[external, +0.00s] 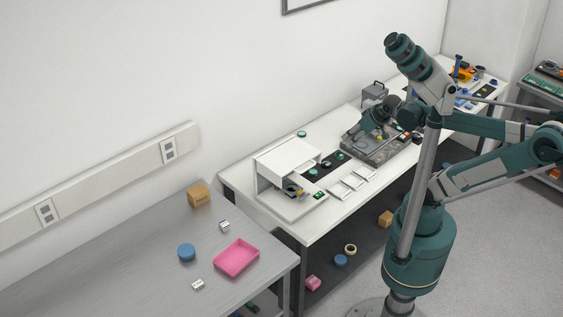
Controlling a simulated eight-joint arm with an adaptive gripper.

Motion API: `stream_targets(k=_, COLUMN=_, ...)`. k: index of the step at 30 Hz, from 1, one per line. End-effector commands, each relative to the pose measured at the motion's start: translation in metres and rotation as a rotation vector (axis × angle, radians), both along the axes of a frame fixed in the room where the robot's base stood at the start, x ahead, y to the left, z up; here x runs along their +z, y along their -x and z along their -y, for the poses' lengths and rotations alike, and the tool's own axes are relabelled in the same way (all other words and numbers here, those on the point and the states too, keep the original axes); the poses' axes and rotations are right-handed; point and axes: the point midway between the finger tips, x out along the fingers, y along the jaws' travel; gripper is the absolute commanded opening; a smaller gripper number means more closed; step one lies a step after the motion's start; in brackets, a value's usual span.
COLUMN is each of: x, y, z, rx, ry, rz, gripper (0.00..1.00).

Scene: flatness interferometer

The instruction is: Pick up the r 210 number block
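No label reading r 210 can be made out in this view. Two small white blocks with dark marks lie on the grey table: one (224,226) behind the pink tray (236,258), the other (198,284) in front of it, to the left. Their marks are too small to read, so I cannot tell which, if either, is the r 210 number block. The end of my arm, with what appears to be my gripper (362,128), is over the far white bench, well away from these blocks. Its fingers are too small and dark to tell open from shut.
A blue round container (187,252) and a cardboard box (199,195) stand on the grey table. The white bench (322,222) holds a white instrument (287,160), a dark strip and a grey stone-like base (378,150). The grey table's left part is clear.

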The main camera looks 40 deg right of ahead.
Motion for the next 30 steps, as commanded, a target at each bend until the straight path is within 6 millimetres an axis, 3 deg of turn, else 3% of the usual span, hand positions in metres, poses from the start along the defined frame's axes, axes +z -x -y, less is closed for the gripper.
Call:
stream_targets(k=11, x=0.014, y=-0.021, z=-0.02, rx=0.062, ry=0.011, rz=-0.025, gripper=0.34)
stream_targets(k=30, x=0.048, y=-0.1, z=-0.122, rx=0.315, ry=0.064, rz=-0.126, gripper=0.34)
